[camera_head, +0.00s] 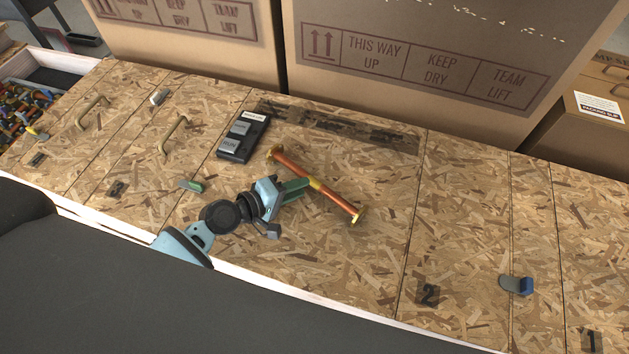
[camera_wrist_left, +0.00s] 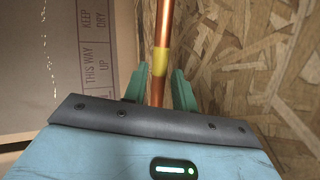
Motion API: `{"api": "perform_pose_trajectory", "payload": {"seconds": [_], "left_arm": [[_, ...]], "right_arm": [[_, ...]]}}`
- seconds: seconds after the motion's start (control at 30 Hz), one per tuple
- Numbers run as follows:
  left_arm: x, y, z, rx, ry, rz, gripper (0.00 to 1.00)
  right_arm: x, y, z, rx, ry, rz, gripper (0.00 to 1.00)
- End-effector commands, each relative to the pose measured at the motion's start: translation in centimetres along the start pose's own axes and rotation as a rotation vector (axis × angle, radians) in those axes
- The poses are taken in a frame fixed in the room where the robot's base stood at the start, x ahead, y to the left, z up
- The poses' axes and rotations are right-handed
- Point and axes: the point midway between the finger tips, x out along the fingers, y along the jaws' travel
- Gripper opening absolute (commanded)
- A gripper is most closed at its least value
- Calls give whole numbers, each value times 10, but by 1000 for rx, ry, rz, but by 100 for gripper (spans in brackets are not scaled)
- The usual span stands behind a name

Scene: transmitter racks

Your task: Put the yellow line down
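The yellow line (camera_head: 338,200) is a copper-coloured rod with brass end flanges and a yellow band near its middle. It runs diagonally over the chipboard top in the head view. Whether it touches the board or hangs just above is hard to tell. My left gripper (camera_head: 306,186) has its green fingers at the yellow band. My right gripper is not in view.
A black box with grey labels (camera_head: 237,151) lies just left of the rod. A dark slotted strip (camera_head: 345,128) lies behind it. Cardboard boxes (camera_head: 420,40) stand along the back. A grey-blue piece (camera_head: 516,285) is at the right.

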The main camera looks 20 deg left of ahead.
Motion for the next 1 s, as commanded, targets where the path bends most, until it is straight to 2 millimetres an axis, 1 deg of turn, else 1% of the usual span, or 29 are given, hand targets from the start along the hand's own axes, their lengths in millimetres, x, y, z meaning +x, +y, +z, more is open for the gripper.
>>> {"api": "perform_pose_trajectory", "payload": {"seconds": [0.03,0.1,0.2,0.3,0.5,0.7,1.0], "left_arm": [[9,0,1,-3,0,2,27],[18,0,0,-2,1,1,27],[27,0,1,-1,0,1,27],[30,-1,1,-1,0,-1,27],[30,-1,1,0,0,0,27],[30,0,1,0,0,0,1],[30,0,0,2,1,2,0]], "right_arm": [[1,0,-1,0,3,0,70],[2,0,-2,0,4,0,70],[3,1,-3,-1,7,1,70],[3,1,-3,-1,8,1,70],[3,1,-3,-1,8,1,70],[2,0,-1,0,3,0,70],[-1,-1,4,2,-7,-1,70]]}}
